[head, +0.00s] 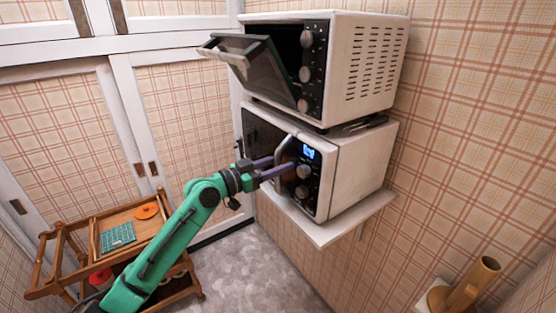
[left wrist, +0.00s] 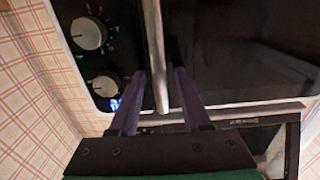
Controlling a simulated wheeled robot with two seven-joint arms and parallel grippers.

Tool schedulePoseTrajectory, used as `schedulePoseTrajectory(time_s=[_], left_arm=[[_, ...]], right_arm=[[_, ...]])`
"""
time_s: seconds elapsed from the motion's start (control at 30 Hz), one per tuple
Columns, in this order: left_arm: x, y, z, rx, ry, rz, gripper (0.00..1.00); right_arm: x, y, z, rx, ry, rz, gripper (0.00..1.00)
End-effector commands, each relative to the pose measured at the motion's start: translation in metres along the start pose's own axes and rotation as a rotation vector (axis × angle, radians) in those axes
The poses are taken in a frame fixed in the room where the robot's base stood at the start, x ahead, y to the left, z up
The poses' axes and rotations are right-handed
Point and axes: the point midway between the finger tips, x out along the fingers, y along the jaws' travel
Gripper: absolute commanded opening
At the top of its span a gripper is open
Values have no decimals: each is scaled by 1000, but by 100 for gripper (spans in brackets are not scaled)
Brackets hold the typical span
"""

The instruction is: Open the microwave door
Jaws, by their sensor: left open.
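The white microwave (head: 350,165) stands on a wall shelf, with a lit blue display and knobs on its front. Its dark door (head: 262,138) looks shut. The curved metal door handle (head: 281,149) also shows in the left wrist view (left wrist: 156,50), running upright between my fingers. My left gripper (head: 279,164) is open, its two purple fingers on either side of the handle. In the left wrist view the gripper (left wrist: 159,74) shows a gap between each finger and the handle. Contact is hard to tell. My right gripper is not in view.
A white toaster oven (head: 375,62) sits above the microwave, its door (head: 240,63) tilted open. The shelf edge (head: 330,233) juts out below. A wooden trolley (head: 85,225) stands at lower left, and a tan cylinder (head: 470,285) at lower right. Floor between is clear.

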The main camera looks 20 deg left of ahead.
Motion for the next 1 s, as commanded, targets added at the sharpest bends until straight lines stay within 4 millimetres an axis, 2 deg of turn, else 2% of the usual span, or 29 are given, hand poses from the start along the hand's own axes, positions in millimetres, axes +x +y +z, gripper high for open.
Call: schedulePoseTrajectory(time_s=[0.07, 0.1, 0.17, 0.2, 0.23, 1.0], left_arm=[[0, 0, 1, 0, 0, 0, 48], [0, 0, 1, -1, 0, 0, 44], [0, 0, 1, -1, 0, 0, 21], [-1, 0, 1, -1, -1, 0, 5], [-1, 0, 1, -1, -1, 0, 0], [-1, -1, 0, -1, -1, -1, 0]], right_arm=[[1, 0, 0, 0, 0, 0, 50], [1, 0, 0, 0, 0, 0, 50], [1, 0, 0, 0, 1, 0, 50], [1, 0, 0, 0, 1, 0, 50], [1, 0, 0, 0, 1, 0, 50], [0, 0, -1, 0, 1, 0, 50]])
